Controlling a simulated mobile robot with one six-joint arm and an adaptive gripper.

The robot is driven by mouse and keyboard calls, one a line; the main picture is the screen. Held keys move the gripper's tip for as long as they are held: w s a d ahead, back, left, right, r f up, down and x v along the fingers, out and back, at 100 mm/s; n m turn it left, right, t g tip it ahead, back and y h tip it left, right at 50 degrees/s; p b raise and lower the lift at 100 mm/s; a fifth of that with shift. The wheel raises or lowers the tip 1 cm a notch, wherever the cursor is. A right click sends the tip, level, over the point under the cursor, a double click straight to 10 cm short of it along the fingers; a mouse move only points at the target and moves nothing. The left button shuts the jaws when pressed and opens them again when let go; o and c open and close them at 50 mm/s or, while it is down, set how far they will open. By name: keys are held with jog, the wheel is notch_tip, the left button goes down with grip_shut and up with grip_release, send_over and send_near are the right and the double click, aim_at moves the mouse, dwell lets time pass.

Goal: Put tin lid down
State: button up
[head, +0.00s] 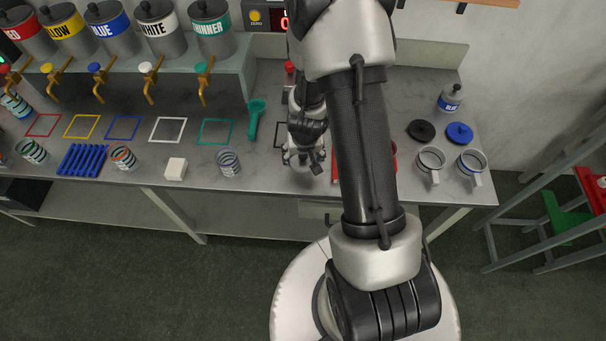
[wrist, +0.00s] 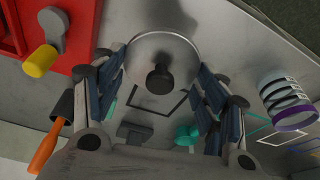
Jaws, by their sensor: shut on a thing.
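The tin lid (wrist: 148,46) is a round, pale metal disc with a black knob in its middle. My gripper (wrist: 165,64) is shut on the lid, with a dark-padded finger at each side of its rim. In the head view my gripper (head: 303,158) is low over the front part of the bench, and the lid is mostly hidden there. A black square outline (wrist: 172,107) on the bench shows just past the lid's edge in the wrist view. I cannot tell whether the lid touches the bench.
A red machine (wrist: 84,22) with a yellow-handled lever stands close on the left in the wrist view. A striped tin (head: 229,164) and a white block (head: 175,169) stand left of my gripper. Two mugs (head: 431,165) stand right.

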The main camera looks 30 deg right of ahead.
aim_at(303, 167)
jog(key=shift+f+b, duration=2)
jog(key=shift+f, duration=1.3)
jog(key=shift+f, duration=0.25)
jog(key=o, duration=0.9)
jog(key=shift+r, duration=0.1)
jog(key=shift+c, duration=0.2)
